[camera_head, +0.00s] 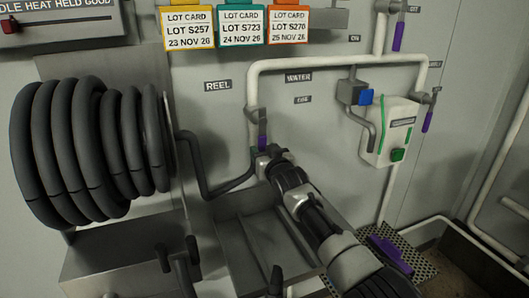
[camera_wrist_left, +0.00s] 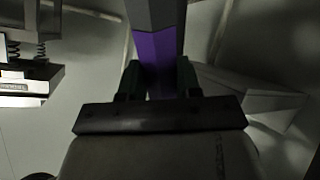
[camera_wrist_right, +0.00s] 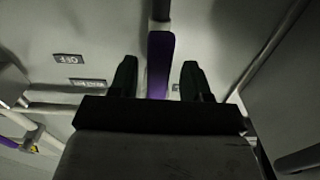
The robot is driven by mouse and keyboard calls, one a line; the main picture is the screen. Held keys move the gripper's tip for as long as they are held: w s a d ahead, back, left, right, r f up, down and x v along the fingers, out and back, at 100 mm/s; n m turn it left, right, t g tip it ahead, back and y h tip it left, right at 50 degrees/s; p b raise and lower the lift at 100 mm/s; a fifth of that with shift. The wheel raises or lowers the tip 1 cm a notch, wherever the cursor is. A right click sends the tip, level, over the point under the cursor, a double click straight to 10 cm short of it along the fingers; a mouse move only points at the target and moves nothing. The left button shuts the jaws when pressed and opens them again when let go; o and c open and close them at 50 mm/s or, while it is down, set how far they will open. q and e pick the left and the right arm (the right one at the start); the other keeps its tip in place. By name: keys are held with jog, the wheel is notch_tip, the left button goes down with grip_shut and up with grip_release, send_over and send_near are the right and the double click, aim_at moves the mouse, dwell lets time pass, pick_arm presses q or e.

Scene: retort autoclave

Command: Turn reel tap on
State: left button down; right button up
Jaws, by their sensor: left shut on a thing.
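The reel tap (camera_head: 262,143) is on the white pipe between the REEL and WATER labels. Its lever has a grey stem and a purple grip and hangs down. My right gripper (camera_head: 264,155) is at the lower end of this lever. In the right wrist view the purple grip (camera_wrist_right: 159,64) lies between the open fingers (camera_wrist_right: 157,80), with a gap on both sides. In the left wrist view my left gripper (camera_wrist_left: 159,80) is shut on a purple handle (camera_wrist_left: 159,50) with a grey upper part. I cannot tell which object that handle belongs to. I cannot make out the left gripper in the head view.
A black hose reel (camera_head: 90,150) stands at the left, its hose looping towards the tap. A white box (camera_head: 393,130) with a green button and other purple-handled levers (camera_head: 398,37) are at the right. A purple object (camera_head: 390,255) lies on a grating below.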

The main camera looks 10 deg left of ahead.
jog(key=shift+s, duration=0.1)
dwell(0.3)
jog(key=v, duration=1.1)
jog(key=shift+s+d, duration=0.25)
jog(key=shift+d, duration=0.05)
